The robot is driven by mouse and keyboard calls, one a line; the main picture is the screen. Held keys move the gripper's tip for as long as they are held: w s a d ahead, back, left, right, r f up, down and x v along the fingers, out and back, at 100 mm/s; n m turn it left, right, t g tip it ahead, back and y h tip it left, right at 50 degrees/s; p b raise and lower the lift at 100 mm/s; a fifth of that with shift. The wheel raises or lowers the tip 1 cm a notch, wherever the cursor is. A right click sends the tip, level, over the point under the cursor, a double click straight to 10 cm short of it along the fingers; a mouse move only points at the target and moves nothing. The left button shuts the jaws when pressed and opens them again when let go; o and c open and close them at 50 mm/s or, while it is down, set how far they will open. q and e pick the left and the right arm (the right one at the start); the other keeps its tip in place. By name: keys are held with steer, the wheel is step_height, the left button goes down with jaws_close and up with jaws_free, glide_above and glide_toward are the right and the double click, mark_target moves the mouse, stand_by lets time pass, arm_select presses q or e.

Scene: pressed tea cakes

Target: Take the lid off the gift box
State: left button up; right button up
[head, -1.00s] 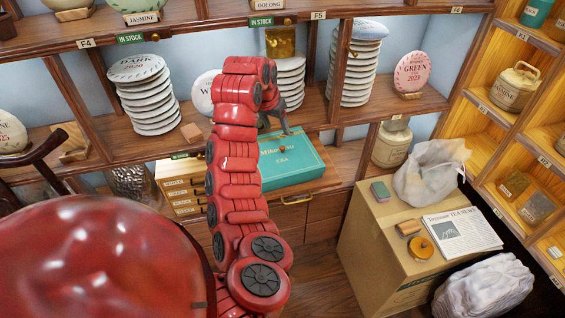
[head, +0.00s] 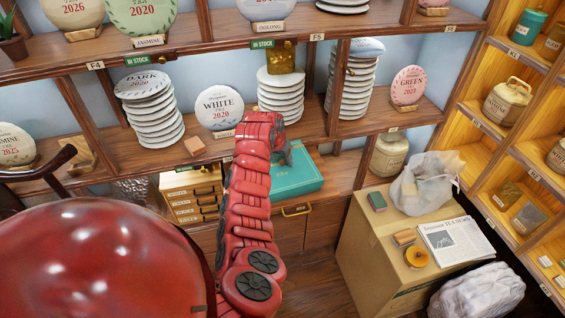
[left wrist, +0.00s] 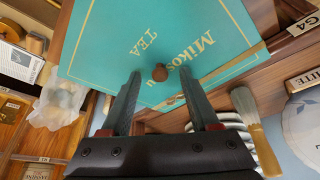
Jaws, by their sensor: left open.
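The gift box (head: 305,178) is teal and sits on the wooden counter below the shelves. In the left wrist view its lid (left wrist: 100,40) fills the upper middle, with gold lettering and a gold border line. A small round brown knob (left wrist: 160,72) stands on the lid. My left gripper (left wrist: 160,79) is open, with one finger on each side of the knob and a visible gap on both sides. In the head view my left gripper (head: 287,158) is over the box, and my red arm hides the box's left part and the knob. My right gripper is not in view.
Small wooden drawers (head: 193,196) stand left of the box. Stacked tea cakes (head: 282,95) and a white cake (head: 220,107) are on the shelf behind. A brush (left wrist: 247,105) shows near the box in the wrist view. A cardboard box (head: 375,245) with a newspaper (head: 455,243) stands at right.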

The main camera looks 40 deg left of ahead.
arm_select(q)
steer(key=shift+f, duration=0.1)
jaws_close()
stand_by(0.5)
